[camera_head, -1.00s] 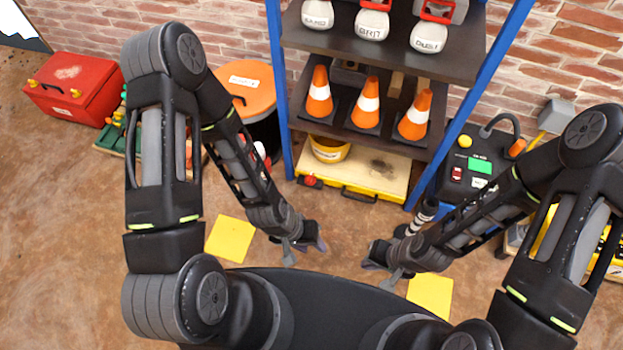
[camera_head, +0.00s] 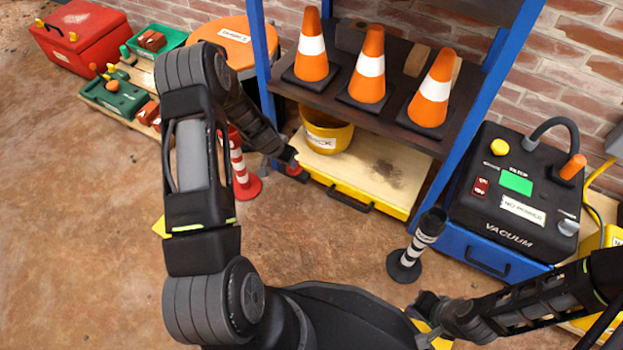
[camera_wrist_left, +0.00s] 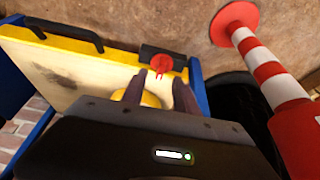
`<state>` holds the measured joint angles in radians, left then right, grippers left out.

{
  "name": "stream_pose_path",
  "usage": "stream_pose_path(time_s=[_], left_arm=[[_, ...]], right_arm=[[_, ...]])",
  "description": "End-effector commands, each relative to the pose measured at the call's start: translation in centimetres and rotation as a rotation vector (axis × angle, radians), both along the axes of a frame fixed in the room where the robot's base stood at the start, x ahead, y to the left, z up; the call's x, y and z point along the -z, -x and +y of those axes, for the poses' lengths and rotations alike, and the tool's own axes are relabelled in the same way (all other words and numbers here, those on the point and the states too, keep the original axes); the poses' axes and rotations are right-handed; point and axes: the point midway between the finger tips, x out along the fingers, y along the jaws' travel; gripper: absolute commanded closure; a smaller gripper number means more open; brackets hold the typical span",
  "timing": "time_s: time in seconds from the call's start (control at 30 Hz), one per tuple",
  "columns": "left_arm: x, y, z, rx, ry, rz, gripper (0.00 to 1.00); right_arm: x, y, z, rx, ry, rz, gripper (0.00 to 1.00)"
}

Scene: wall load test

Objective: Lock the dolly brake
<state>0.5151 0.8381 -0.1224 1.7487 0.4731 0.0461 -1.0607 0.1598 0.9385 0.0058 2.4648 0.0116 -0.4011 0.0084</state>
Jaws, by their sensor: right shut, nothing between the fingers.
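The dolly (camera_head: 392,185) is a low yellow-edged platform with a pale wooden top, under the shelf. Its red round brake part (camera_head: 297,170) is at the front left corner, partly hidden by my left gripper (camera_head: 290,158) in the head view. In the left wrist view, the red brake part (camera_wrist_left: 161,64) shows just beyond the tips of my left gripper (camera_wrist_left: 161,78). Those fingers are apart with nothing held between them; I cannot tell whether they touch the brake. My right gripper (camera_head: 424,306) is shut and empty, low near my base.
A yellow bucket (camera_head: 327,136) stands on the dolly. A red-and-white post (camera_head: 241,165) stands just left of my left gripper. A black-and-white post (camera_head: 415,250) and vacuum (camera_head: 515,190) stand right. Orange cones (camera_head: 369,65) are on the shelf above. Left floor is open.

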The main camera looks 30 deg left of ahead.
Motion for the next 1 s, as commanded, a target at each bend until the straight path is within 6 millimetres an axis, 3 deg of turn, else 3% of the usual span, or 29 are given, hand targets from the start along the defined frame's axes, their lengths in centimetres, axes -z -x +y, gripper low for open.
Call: stream_pose_path(time_s=[0.1,0.47,1.0], left_arm=[[0.4,-0.3,1.0,0.002,-0.011,-0.008,0.64],[0.5,-0.3,0.9,0.003,-0.01,-0.007,0.64],[7.0,-2.9,0.9,0.005,-0.01,-0.006,0.64]], right_arm=[[0.7,-0.1,0.0,0.001,0.0,-0.002,1.0],[0.6,-0.1,0.0,0.0,0.0,-0.002,1.0],[3.5,-0.6,-0.1,0.005,-0.004,-0.007,1.0]])
